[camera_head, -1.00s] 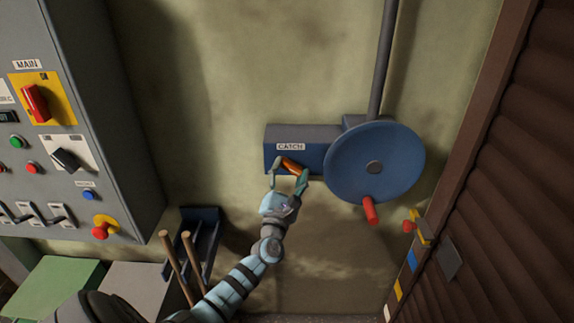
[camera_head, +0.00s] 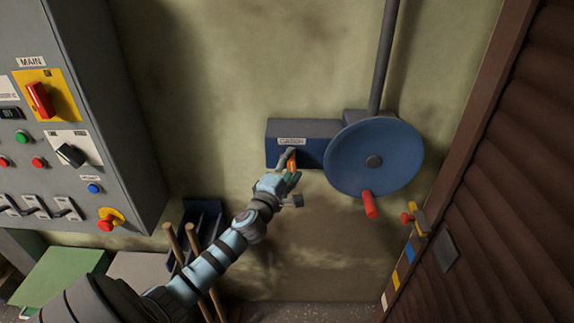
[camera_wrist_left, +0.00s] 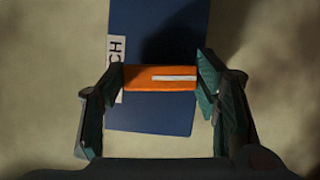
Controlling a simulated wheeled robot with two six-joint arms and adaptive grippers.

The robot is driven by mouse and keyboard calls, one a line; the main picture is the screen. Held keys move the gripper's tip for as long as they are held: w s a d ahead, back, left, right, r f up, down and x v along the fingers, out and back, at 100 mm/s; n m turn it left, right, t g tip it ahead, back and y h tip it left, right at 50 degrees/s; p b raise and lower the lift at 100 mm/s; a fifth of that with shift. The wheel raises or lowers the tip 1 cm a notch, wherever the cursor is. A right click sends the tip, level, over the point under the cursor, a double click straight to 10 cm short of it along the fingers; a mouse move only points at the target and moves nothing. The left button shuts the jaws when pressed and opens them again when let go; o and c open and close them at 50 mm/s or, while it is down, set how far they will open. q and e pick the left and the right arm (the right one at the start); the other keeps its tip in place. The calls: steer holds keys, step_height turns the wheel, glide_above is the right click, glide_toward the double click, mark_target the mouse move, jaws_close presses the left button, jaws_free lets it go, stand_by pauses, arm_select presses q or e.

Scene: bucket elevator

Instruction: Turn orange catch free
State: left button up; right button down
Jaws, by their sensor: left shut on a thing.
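The orange catch (camera_head: 292,163) sits on the front of a blue box under a "CATCH" label (camera_head: 291,142). In the head view it now stands nearly upright and is partly hidden by my fingers. In the left wrist view the orange catch (camera_wrist_left: 160,77) is a bar with a white stripe, lying across between my fingers. My left gripper (camera_head: 288,165) is shut on it, one finger at each end; it also shows in the left wrist view (camera_wrist_left: 160,82). My right gripper is not in view.
A blue wheel (camera_head: 350,150) with a red handle (camera_head: 369,204) is right of the box. A grey control panel (camera_head: 95,110) stands at left, above a dark bin (camera_head: 205,215) with wooden handles. A brown shutter (camera_head: 500,180) is at right.

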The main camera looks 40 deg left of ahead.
arm_select(q)
steer(key=shift+f+m, duration=0.2)
steer(key=shift+m, duration=0.3)
steer(key=shift+g, duration=0.3)
steer(key=o, duration=1.1)
steer(key=shift+o, duration=0.2)
steer(key=shift+r, duration=0.1)
steer(key=shift+s, duration=0.15)
steer(key=v, duration=1.2)
